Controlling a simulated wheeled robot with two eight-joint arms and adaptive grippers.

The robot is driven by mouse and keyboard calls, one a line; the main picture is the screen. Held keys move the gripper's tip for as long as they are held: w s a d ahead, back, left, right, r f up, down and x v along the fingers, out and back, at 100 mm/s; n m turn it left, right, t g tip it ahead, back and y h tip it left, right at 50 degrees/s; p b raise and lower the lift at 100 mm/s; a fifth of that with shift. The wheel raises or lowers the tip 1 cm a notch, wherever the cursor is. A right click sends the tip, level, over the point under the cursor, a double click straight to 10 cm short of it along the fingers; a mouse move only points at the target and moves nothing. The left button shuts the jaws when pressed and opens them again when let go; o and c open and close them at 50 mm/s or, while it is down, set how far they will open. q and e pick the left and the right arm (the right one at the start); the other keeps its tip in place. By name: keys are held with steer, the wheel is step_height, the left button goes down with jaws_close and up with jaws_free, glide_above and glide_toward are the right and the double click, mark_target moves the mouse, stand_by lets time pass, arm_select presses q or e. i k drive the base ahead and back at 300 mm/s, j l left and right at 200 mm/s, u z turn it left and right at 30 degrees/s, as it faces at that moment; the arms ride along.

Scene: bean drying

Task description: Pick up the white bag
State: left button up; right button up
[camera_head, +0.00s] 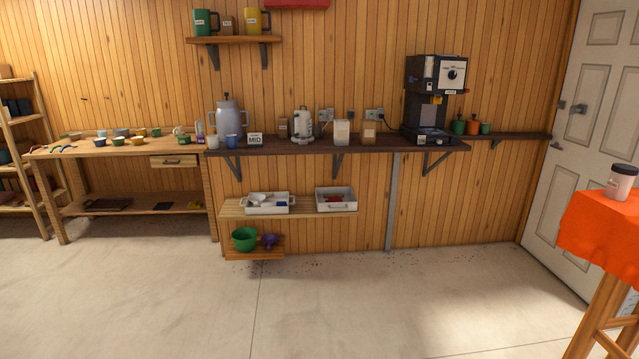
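A small pale item that looks like the white bag (342,132) stands upright on the dark wall counter (300,147). A brown bag (369,134) with a light label stands just to its right, with a small gap. The white kettle-like appliance (302,124) stands to its left. Nothing hides the front of the white bag. Neither of my grippers shows in the head view.
A black coffee machine (433,100) stands on the counter's right part. A large grey dispenser (229,118) is on its left part. Trays (267,203) sit on a low shelf below. An orange-covered stool (604,228) stands at the right. The floor (300,310) before the counter is clear.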

mark_target(341, 126)
steer(key=i, duration=2.3)
steer(key=l+z, duration=0.05)
steer(key=l, duration=0.05)
